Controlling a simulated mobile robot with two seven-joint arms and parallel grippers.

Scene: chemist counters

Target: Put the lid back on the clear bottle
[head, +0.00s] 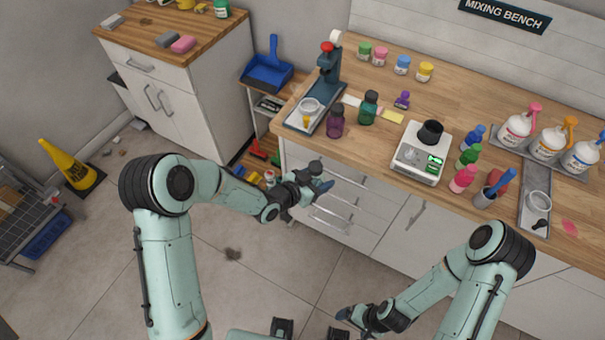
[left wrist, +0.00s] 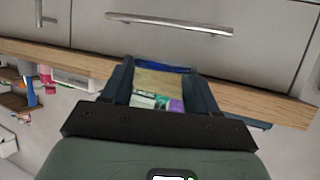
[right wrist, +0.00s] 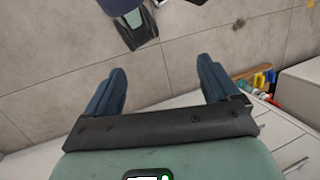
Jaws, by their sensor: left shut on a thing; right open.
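My left gripper (head: 320,186) is in front of the white drawers, below the counter edge. In the left wrist view its fingers (left wrist: 160,68) are closed on a small tan piece (left wrist: 158,82) with a blue far edge and green, white and purple patches. I cannot tell whether this is the lid, the bottle or something else. My right gripper (right wrist: 162,72) is open and empty above the floor, low in the head view (head: 344,318). I cannot make out the clear bottle or its lid with certainty in any view.
The wooden counter (head: 470,95) holds purple (head: 336,122) and dark green bottles (head: 368,108), a scale (head: 408,165), several coloured bottles, a press (head: 329,72) and a tray of pump bottles (head: 515,130). The floor between is mostly clear.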

